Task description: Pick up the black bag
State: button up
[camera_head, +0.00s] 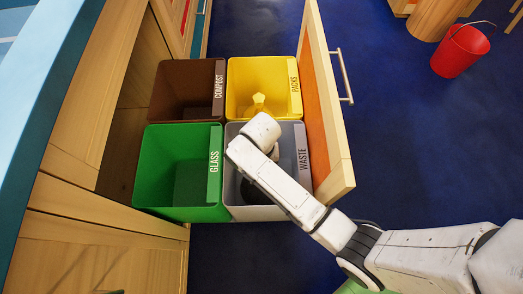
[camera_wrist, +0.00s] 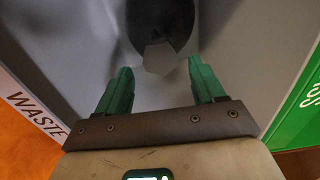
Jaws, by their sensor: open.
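A black rounded thing, which looks like the black bag (camera_wrist: 160,22), lies in the grey waste bin (camera_wrist: 85,40), ahead of my fingers in the wrist view. A dark part of it (camera_head: 250,194) shows beside my arm in the head view; the rest is hidden by the arm. My gripper (camera_wrist: 160,66) has two green fingers spread apart, with nothing held between them. It points down into the waste bin, and the black thing lies just beyond the fingertips. A pale grey patch shows between the tips; I cannot tell what it is. The fingers are hidden in the head view.
The waste bin stands in a pulled-out drawer with a green glass bin (camera_head: 150,180), a brown compost bin (camera_head: 180,85) and a yellow packs bin (camera_head: 240,80). The wooden drawer front (camera_head: 318,95) stands at the right. A red bucket (camera_head: 460,50) is on the blue floor.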

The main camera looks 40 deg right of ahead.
notch_tip(320, 180, down, 5)
jog(key=shift+f+b, duration=0.1)
jog(key=shift+b, duration=0.8)
jog(key=f+b, duration=0.1)
jog(key=f, duration=0.1)
jog(key=f+b, duration=0.2)
jog(key=f, duration=0.1)
jog(key=shift+s+a, duration=0.15)
jog(key=shift+s, duration=0.05)
jog(key=shift+c, duration=0.4)
grip_shut()
